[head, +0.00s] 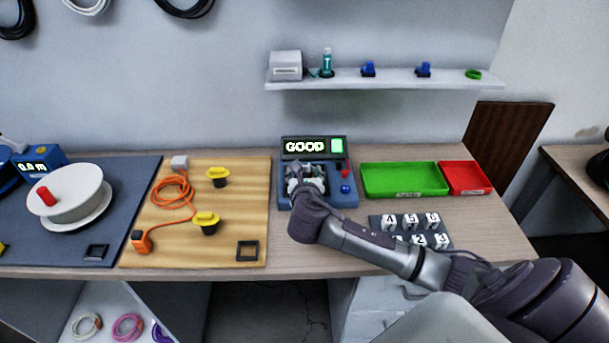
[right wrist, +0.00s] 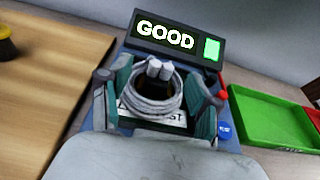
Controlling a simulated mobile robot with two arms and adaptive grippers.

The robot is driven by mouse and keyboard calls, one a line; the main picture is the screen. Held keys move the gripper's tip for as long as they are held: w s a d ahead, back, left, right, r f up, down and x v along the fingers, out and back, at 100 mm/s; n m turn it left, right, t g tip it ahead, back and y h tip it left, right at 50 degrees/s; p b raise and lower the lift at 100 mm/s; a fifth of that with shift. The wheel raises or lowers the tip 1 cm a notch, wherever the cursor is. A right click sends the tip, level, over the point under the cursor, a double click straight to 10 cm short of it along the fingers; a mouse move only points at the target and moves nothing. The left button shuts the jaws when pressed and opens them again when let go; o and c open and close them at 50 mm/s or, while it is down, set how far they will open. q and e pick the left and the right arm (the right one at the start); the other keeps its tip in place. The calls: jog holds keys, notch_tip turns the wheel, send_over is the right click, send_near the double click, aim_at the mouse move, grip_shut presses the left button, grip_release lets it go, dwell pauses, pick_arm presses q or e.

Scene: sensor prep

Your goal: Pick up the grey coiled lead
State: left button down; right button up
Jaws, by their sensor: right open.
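The grey coiled lead (right wrist: 152,100) sits on the blue tester, with its two pale plug ends side by side at the back of the coil. The tester (head: 345,197) shows "GOOD" on its display beside a lit green square. My right gripper (head: 306,180) is over the tester and hides part of the coil in the head view. In the right wrist view its fingers (right wrist: 158,92) are open, one on each side of the coil. I cannot tell whether they touch it. My left gripper is not in view.
A green tray (head: 403,194) and a red tray (head: 466,192) stand right of the tester. A numbered block rack (head: 385,236) is in front of them. A wooden board (head: 150,255) with an orange lead (head: 174,190) lies to the left. A shelf (head: 400,86) hangs above.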

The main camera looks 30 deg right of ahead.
aim_at(305, 167)
jog(key=x, duration=0.4)
jog(key=shift+s+r, duration=0.1)
grip_shut()
